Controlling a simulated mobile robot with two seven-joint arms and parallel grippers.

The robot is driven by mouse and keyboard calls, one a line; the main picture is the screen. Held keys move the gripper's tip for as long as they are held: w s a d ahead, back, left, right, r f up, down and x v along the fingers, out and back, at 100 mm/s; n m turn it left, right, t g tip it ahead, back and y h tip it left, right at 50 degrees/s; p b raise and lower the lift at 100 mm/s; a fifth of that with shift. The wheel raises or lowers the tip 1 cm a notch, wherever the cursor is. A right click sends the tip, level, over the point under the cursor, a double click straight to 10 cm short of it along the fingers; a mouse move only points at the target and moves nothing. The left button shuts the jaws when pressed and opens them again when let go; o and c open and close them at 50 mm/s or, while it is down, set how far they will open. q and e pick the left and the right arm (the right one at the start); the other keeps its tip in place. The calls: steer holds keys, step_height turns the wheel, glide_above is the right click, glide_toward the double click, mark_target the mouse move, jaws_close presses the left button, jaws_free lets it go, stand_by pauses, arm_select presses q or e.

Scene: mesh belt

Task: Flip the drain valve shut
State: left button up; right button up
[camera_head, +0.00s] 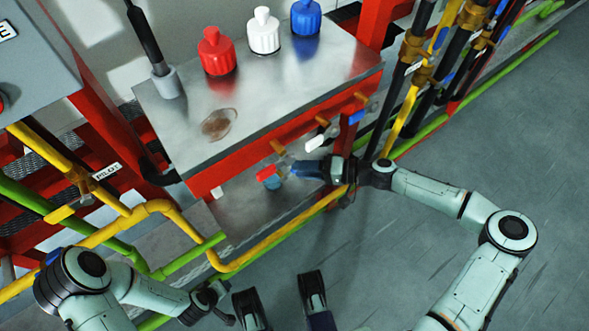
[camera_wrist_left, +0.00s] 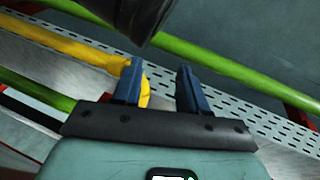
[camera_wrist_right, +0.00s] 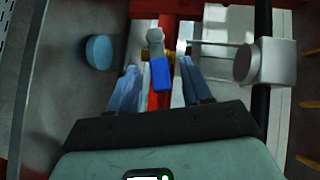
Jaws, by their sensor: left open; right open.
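Valve levers stick out along the front edge of a metal-topped red bench: a red lever (camera_head: 267,173), a white lever (camera_head: 315,142) and a blue lever (camera_head: 357,117). I cannot tell from a label which is the drain valve. My right gripper (camera_head: 285,168) is open beside the red lever, fingers pointing left. In the right wrist view a blue block (camera_wrist_right: 161,74) appears between the open fingers, with brass behind it; I cannot tell contact. My left gripper (camera_head: 212,298) is open and empty, low at the left. Its fingers (camera_wrist_left: 158,80) show near a yellow pipe.
The bench top (camera_head: 270,105) carries a red bottle (camera_head: 216,55), a white bottle (camera_head: 263,35) and a blue bottle (camera_head: 306,18). Yellow pipe (camera_head: 235,265) and green pipe (camera_head: 190,258) run below. Vertical pipes stand right of the bench. The grey floor (camera_head: 500,130) at right is clear.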

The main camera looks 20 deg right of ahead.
arm_select(q)
steer(key=shift+s+a+f+g, duration=0.15)
steer(key=shift+s+f+g, duration=0.15)
steer(key=shift+s+f, duration=0.45)
arm_select(e)
steer(key=shift+x, duration=1.3)
jaws_close()
steer(key=shift+f+m+y, duration=0.35)
steer(key=shift+m+y, duration=0.25)
arm_select(q)
steer(key=shift+w+r, duration=0.8)
steer(key=shift+r, duration=0.15)
arm_select(e)
steer(key=shift+d+f+m+t+y, duration=0.1)
steer(key=shift+f+m+t+y, duration=0.2)
steer(key=shift+m+y, duration=0.1)
jaws_free()
arm_select(q)
steer(key=shift+d, duration=0.2)
